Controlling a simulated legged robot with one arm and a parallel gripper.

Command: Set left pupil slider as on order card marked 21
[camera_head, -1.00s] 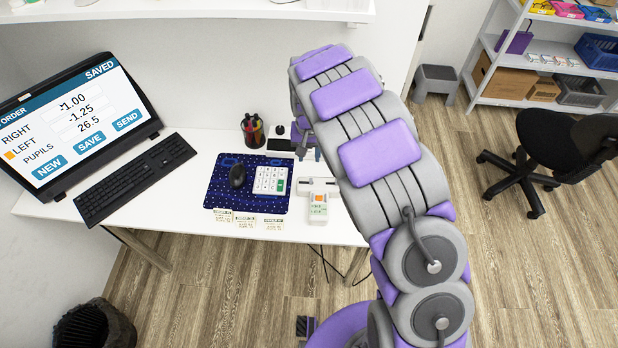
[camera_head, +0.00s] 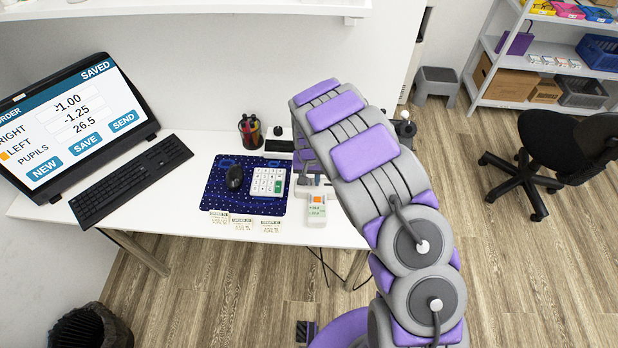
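A white handheld device (camera_head: 317,208) with an orange button and a small green display lies near the desk's front edge. A white crossbar (camera_head: 326,191) sits at its back end, partly hidden by my arm; I cannot make out a slider on it. My gripper (camera_head: 306,178) points down just behind the crossbar. It is small and partly hidden by my arm, so its opening and any contact are unclear. Several order cards (camera_head: 243,222) stand along the desk's front edge, with numbers too small to read.
A monitor (camera_head: 70,125) shows SAVED, -1.00, -1.25 and PUPILS 26.5. A shelf (camera_head: 180,9) overhangs the back.

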